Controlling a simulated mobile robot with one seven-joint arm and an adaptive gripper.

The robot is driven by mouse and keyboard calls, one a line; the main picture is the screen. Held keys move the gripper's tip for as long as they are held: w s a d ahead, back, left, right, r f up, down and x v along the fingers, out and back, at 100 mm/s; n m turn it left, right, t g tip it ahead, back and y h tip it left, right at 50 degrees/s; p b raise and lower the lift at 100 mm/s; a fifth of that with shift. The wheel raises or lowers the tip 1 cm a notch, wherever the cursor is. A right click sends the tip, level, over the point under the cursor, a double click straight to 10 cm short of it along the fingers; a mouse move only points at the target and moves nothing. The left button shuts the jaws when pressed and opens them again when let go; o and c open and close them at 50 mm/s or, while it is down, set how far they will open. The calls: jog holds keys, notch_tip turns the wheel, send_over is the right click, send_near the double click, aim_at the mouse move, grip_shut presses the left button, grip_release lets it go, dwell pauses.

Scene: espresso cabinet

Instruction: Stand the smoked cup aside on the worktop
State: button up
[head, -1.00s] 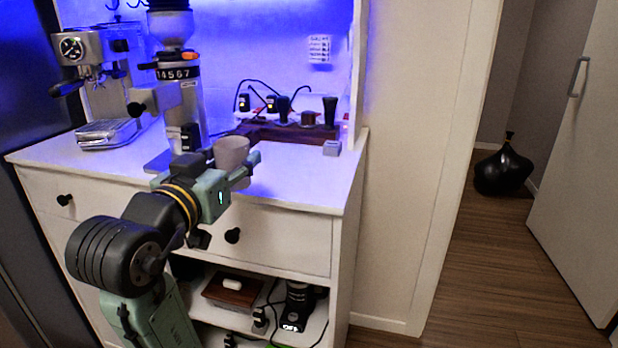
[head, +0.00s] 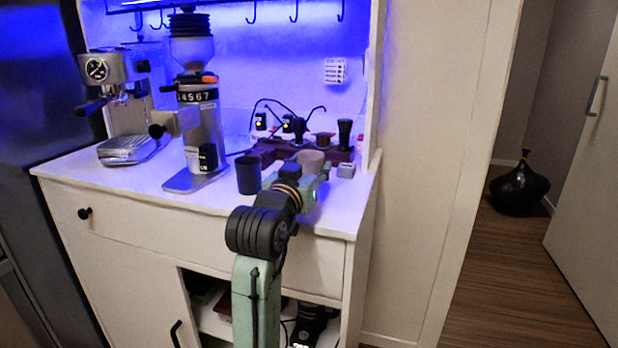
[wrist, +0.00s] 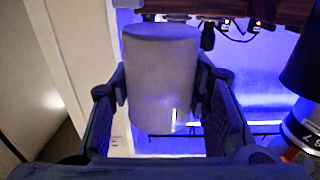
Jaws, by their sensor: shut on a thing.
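My gripper (head: 315,180) is shut on a pale grey-taupe cup (head: 309,158) over the right part of the white worktop (head: 215,196). In the wrist view the cup (wrist: 162,85) sits between both fingers, in front of the palm. Whether its base touches the worktop is hidden. A dark grey cup (head: 248,175) stands upright on the worktop left of my gripper, apart from it. I cannot tell by look alone which of the two is the smoked cup.
A grinder (head: 203,130) and espresso machine (head: 125,105) stand at the left. A dark wooden rack (head: 342,156) with tampers and a small grey block (head: 346,170) lie behind and right of the held cup. The worktop's front left is clear.

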jog(key=shift+a+f, duration=0.1)
jog(key=shift+f, duration=1.15)
jog(key=shift+f, duration=0.1)
jog(key=shift+f, duration=0.15)
jog(key=o, duration=1.2)
jog(key=shift+c, duration=0.2)
jog(key=shift+r, duration=0.35)
jog(key=b+v, duration=0.1)
jog(key=v, duration=1.1)
jog(key=shift+s, duration=0.1)
